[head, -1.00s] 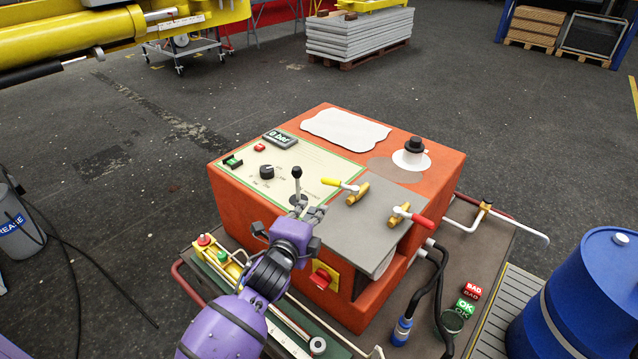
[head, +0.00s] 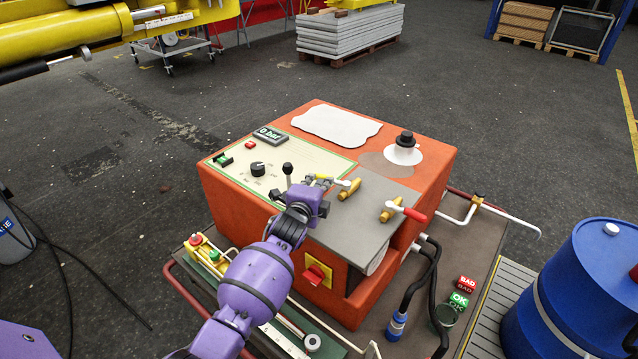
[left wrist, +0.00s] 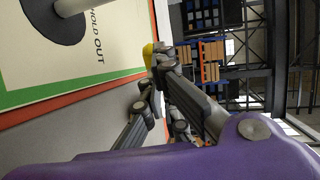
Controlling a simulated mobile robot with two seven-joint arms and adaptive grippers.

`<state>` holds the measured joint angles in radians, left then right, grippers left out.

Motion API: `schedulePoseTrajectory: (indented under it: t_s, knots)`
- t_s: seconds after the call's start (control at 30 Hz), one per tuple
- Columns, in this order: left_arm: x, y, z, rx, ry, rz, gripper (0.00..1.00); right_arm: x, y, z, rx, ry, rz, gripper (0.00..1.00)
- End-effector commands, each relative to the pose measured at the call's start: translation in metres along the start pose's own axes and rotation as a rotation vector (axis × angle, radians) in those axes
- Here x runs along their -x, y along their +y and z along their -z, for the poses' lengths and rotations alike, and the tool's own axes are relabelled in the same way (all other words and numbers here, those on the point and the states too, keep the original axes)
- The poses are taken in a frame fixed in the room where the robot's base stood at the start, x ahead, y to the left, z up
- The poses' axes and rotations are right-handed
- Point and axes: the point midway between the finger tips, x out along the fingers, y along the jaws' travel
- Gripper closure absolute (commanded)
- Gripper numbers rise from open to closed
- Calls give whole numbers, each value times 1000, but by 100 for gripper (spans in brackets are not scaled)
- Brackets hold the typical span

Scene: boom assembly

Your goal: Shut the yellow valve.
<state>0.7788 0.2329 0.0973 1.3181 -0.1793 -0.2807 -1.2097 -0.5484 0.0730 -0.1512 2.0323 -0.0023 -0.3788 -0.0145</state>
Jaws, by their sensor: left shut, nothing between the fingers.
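The yellow valve (head: 349,189) has a brass body on the grey plate on top of the orange machine. Its white lever with a yellow grip (head: 323,177) points left toward the control panel. My left gripper (head: 312,182) is shut and empty, with its fingertips right by the yellow grip and partly in front of it. In the left wrist view the yellow tip (left wrist: 149,52) shows just past my fingers (left wrist: 158,80). I cannot tell whether they touch it. My right gripper is not in view.
A red-handled valve (head: 413,214) sits close to the right on the same plate. A black joystick (head: 287,171) and a knob (head: 257,168) stand on the panel to the left. The display (head: 270,135) reads 0 bar. A blue drum (head: 580,290) stands at the right.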

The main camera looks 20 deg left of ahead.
Motion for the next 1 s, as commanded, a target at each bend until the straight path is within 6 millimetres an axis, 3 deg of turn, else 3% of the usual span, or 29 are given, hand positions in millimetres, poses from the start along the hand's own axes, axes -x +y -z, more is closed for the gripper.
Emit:
schedulePoseTrajectory:
  t_s: [0.27, 0.57, 1.0]
  knots:
    - [-2, -1, -1, -2, 0, 1, 100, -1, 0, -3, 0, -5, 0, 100]
    - [-31, -5, -11, -2, -1, -1, 100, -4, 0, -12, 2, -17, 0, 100]
    - [-26, -6, -11, -1, -1, 0, 100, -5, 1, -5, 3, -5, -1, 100]
